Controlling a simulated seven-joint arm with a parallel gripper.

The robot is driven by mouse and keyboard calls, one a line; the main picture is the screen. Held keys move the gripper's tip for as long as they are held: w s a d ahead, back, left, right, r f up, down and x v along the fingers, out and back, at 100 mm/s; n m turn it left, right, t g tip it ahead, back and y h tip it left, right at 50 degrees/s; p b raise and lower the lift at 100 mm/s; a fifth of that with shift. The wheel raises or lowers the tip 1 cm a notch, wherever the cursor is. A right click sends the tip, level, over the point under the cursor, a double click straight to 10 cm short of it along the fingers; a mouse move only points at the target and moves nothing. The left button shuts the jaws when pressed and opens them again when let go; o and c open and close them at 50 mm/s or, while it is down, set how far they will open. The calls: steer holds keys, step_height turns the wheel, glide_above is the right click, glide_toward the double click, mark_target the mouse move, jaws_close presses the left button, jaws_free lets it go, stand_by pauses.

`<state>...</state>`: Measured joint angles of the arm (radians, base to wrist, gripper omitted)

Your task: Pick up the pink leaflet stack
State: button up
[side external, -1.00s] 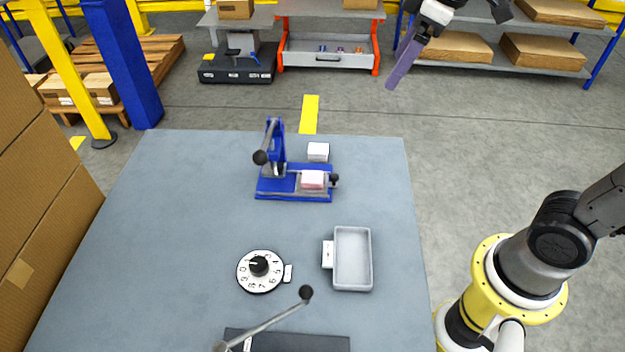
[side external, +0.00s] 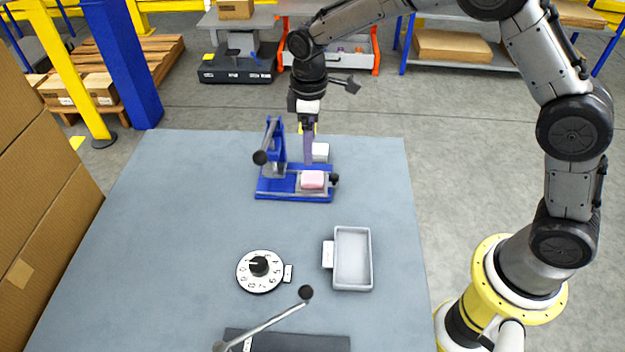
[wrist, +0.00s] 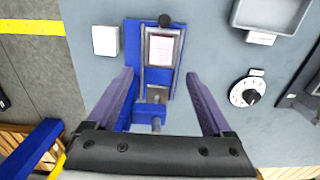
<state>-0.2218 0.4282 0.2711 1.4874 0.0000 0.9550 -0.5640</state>
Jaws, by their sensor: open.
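The pink leaflet stack (side external: 312,180) lies on the carriage of the blue press (side external: 268,195) on the grey table. In the wrist view the stack (wrist: 163,50) sits between two metal rails, ahead of my fingers. My gripper (side external: 308,158) points down just behind the stack, over the far side of the press. In the wrist view my gripper (wrist: 160,85) is open and empty, its two purple fingers on either side of the blue press (wrist: 135,70). The side view does not show clearly how high the fingertips are.
A white block (side external: 320,152) stands behind the press, close to my gripper. The press lever (side external: 262,156) rises at its left. A grey tray (side external: 353,287), a numbered dial (side external: 260,283) and another lever (side external: 280,322) are nearer the front. The table's left side is clear.

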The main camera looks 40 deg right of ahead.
mark_target(313, 176)
step_height(313, 176, down, 3)
steer(key=shift+f, duration=0.2)
steer(key=shift+s+d+f, duration=0.1)
steer(key=shift+s+f, duration=0.05)
steer(key=shift+f, duration=1.25)
steer(key=shift+s+d+f, duration=0.1)
steer(key=shift+s+f, duration=0.05)
steer(key=shift+f, duration=1.2)
jaws_close()
